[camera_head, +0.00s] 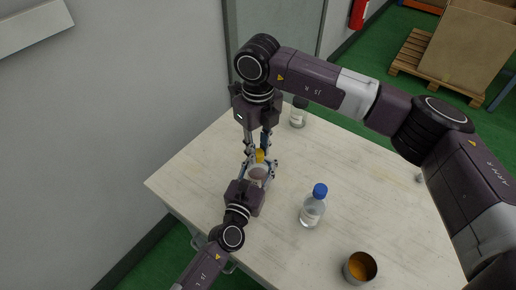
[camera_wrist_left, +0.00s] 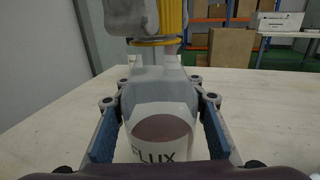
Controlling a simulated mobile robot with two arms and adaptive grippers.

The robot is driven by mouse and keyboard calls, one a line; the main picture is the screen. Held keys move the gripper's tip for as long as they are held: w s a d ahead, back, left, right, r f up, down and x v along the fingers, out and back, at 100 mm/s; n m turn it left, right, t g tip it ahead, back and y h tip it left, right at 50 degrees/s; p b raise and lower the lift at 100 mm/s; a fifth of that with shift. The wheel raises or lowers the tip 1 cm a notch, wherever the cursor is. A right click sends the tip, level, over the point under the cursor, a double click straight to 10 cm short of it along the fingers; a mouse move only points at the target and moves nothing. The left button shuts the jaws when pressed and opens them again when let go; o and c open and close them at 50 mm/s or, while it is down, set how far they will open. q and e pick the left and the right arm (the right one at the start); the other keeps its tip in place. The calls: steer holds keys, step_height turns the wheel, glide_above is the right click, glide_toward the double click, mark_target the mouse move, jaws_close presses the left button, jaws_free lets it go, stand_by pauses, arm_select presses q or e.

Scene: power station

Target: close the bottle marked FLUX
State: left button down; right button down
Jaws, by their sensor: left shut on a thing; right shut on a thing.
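The clear bottle marked FLUX (camera_wrist_left: 160,120) stands upright in the left wrist view, its label facing me. It also shows in the head view (camera_head: 258,174), mostly hidden by the grippers. My left gripper (camera_head: 257,178) is shut on the bottle's body, with one blue pad on each side. A yellow cap (camera_wrist_left: 160,38) is at the bottle's top; it also shows in the head view (camera_head: 260,156). My right gripper (camera_head: 260,152) points down from above and is shut on the cap. I cannot tell whether the cap is screwed tight.
A blue-capped bottle (camera_head: 312,208) stands right of the grippers on the pale table (camera_head: 205,170). A metal cup (camera_head: 358,268) with orange inside stands near the front. A dark-capped bottle (camera_head: 298,112) stands behind my right arm. A grey wall (camera_head: 110,100) rises at the left.

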steer(key=shift+m, duration=0.9)
steer(key=c, duration=1.6)
jaws_free()
steer(key=shift+r, duration=0.1)
step_height(320, 180, up, 12)
arm_select(q)
steer(key=c, duration=1.1)
jaws_free()
